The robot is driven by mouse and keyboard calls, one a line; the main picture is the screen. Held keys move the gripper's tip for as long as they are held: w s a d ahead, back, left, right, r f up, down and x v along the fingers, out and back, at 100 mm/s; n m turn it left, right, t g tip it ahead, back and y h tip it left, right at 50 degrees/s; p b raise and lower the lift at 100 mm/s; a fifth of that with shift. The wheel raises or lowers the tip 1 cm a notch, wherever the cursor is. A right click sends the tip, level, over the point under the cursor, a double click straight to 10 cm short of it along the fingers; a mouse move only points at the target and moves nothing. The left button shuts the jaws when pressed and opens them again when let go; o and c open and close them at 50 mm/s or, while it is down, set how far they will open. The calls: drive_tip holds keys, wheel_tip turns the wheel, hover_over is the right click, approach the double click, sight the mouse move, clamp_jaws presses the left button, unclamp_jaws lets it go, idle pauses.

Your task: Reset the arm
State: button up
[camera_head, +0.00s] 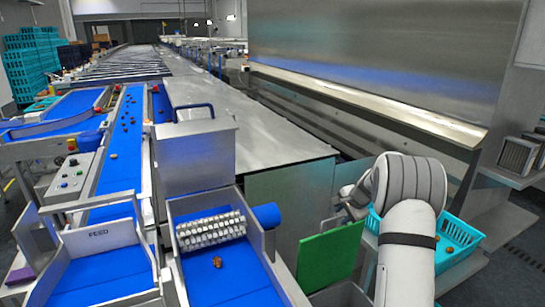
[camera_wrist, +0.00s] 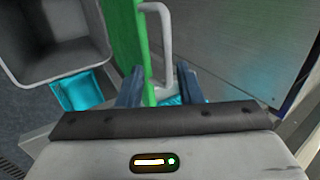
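My gripper (camera_wrist: 160,88) shows in the wrist view with its two dark fingers spread apart. The edge of a green panel (camera_wrist: 128,35) and a pale bent handle (camera_wrist: 164,30) appear in the gap between the fingers. I cannot tell whether the fingers touch either one; nothing looks clamped. In the head view my arm reaches in at the right, and its gripper end (camera_head: 352,200) is mostly hidden behind the arm, above the green panel (camera_head: 328,252).
A turquoise basket (camera_head: 474,238) with a few dates stands right behind my arm. A blue belt (camera_head: 225,272) carries one date (camera_head: 218,262) before a white roller (camera_head: 210,232). A grey bin (camera_wrist: 85,60) shows at upper left in the wrist view. Steel walls stand close by.

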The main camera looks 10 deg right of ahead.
drive_tip(key=s+a+r+n+g, duration=0.1)
drive_tip(key=s+a+r+n, duration=0.3)
drive_tip(key=s+a+r, duration=0.5)
drive_tip(key=s+a+r+n, duration=0.4)
drive_tip(key=s+a+r, duration=0.2)
drive_tip(key=s, duration=0.5)
drive_tip(key=s+a+n+h, duration=0.1)
drive_tip(key=s+a+n, duration=0.1)
drive_tip(key=s, duration=0.9)
drive_tip(key=s+a+f+n+g, duration=0.1)
drive_tip(key=s+n, duration=0.3)
drive_tip(key=s, duration=0.8)
drive_tip(key=shift+a+n+h, duration=0.3)
drive_tip(key=shift+a+h, duration=0.1)
drive_tip(key=shift+a, duration=0.45)
